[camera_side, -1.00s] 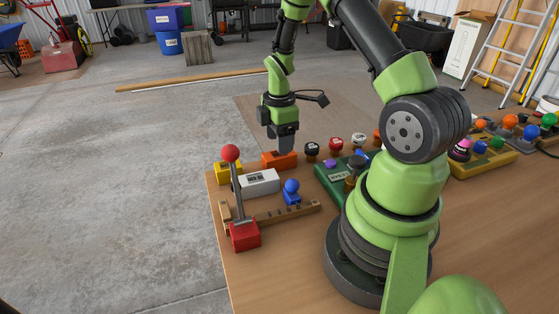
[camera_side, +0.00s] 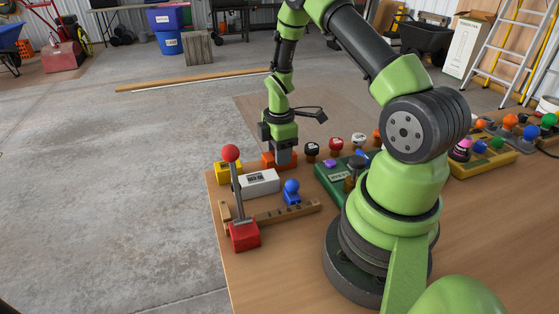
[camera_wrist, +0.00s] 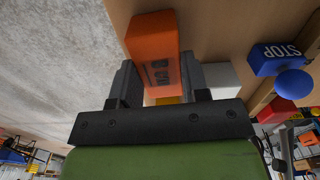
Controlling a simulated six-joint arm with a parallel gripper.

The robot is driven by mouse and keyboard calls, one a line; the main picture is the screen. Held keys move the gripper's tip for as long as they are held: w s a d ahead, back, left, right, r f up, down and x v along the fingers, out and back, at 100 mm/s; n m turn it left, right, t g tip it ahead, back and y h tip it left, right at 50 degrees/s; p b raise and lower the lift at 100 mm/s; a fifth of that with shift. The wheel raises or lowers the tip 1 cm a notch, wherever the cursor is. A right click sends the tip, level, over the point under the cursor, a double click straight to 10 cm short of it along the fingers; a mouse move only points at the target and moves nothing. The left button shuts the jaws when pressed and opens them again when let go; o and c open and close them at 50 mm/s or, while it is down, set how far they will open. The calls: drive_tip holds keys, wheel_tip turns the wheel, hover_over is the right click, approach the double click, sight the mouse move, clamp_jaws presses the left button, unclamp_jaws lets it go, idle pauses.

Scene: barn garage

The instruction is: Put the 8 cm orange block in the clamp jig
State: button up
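The orange block (camera_wrist: 152,42) stands at the far left part of the bench; in the side view (camera_side: 269,160) my gripper partly hides it. My gripper (camera_wrist: 158,75) is lowered over it, with one finger on each side. The fingers are wide apart, and I cannot tell whether either touches the block. The clamp jig is a wooden rail (camera_side: 270,217) with a red clamp base (camera_side: 244,236), a grey lever with a red ball (camera_side: 231,153), and a blue stop (camera_side: 292,196). The stop also shows at the right of the wrist view (camera_wrist: 275,60).
A white block (camera_side: 260,182) lies between the orange block and the jig. A yellow block (camera_side: 228,174) is to the left. A green tray (camera_side: 330,185) with knobs stands to the right. The upright lever rises near the bench's left edge.

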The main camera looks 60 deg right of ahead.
drive_tip(key=shift+r, duration=3.5)
drive_tip(key=a+r+m, duration=0.8)
drive_tip(key=a+m, duration=0.1)
drive_tip(key=a, duration=0.1)
drive_tip(key=shift+w+r+m, duration=0.4)
drive_tip(key=shift+w, duration=0.05)
drive_tip(key=shift+s+a+f+m, duration=0.75)
drive_tip(key=shift+f+m, duration=1.85)
drive_tip(key=shift+m, duration=1.9)
drive_tip(key=shift+s+a+f+m, duration=0.75)
drive_tip(key=shift+f+m, duration=1.85)
drive_tip(key=shift+m, duration=1.9)
drive_tip(key=shift+s+a+f+m, duration=0.75)
drive_tip(key=shift+f+m, duration=1.85)
drive_tip(key=shift+m, duration=1.9)
